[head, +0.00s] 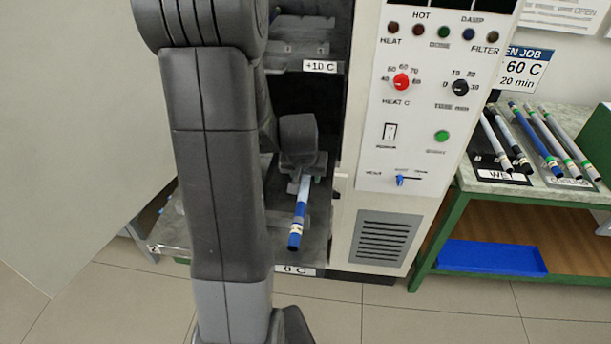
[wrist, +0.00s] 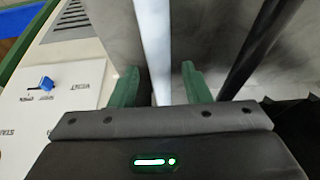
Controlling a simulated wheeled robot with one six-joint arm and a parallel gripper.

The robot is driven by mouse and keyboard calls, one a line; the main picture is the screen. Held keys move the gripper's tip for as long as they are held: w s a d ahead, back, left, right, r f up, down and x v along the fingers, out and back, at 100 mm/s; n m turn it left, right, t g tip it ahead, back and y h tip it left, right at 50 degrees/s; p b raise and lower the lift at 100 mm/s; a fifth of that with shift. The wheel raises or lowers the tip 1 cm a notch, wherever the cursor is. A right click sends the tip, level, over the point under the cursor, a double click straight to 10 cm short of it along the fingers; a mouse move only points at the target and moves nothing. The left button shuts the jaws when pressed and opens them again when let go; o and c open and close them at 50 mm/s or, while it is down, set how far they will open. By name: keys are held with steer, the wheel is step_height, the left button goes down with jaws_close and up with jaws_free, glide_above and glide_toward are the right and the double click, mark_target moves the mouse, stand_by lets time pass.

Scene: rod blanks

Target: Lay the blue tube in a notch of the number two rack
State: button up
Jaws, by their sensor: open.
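A tube with a pale shaft and a blue end with a white band (head: 298,218) sticks out toward the camera at the lower shelf of the cabinet. My gripper (head: 306,178) is at its far part, partly hidden by my arm. In the wrist view, my gripper's green fingers (wrist: 160,88) stand apart on either side of a pale shaft (wrist: 152,40), with gaps visible. The lower shelf (head: 285,258) carries a "0 C" label; a small mark at its left corner is too small to read surely. I cannot make out the rack's notches or whether the tube rests in one.
An upper shelf (head: 290,62) reads "+10 C". A dark rod (wrist: 262,45) lies right of the pale shaft in the wrist view. The control panel (head: 425,110) stands right of the opening. A bench (head: 480,187) at right holds several rods, with a blue tray (head: 490,257) below.

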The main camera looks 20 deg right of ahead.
steer(key=v, duration=1.1)
steer(key=shift+r, duration=0.25)
steer(key=shift+a, duration=0.1)
stand_by(0.8)
